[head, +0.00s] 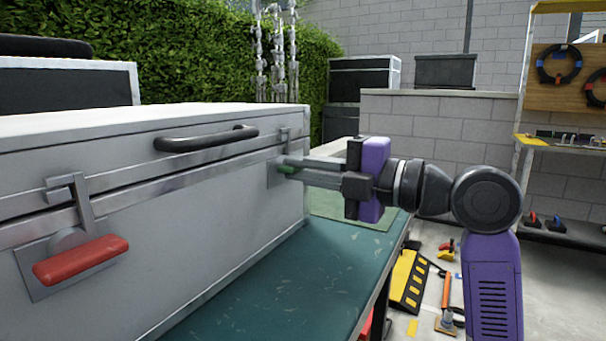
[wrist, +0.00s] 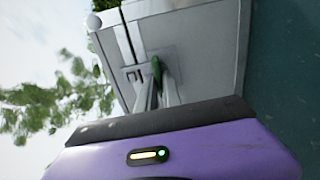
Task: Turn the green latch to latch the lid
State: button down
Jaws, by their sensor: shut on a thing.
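A large grey case (head: 160,240) with a closed-looking lid (head: 90,130) stands on a green-topped table. The green latch (head: 287,169) is on the front face near the right corner, mostly hidden by my gripper's fingers. My gripper (head: 287,168) reaches in from the right, its fingers shut on the green latch. In the wrist view the green latch (wrist: 156,68) shows between the fingertips (wrist: 157,85), against the case's metal plate. A red latch (head: 80,260) is at the left of the front face, its handle lying nearly level, with a metal hook above it.
A black handle (head: 207,138) juts from the lid between the latches. The green tabletop (head: 270,290) is bare in front of the case. Tools and a yellow-black ramp (head: 408,280) lie on the floor at right. Shelving (head: 560,145) stands farther right.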

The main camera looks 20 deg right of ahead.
jog(key=shift+a+f, duration=0.1)
jog(key=c, duration=1.5)
grip_release()
jog(key=p+v, duration=0.1)
jog(key=v, duration=0.7)
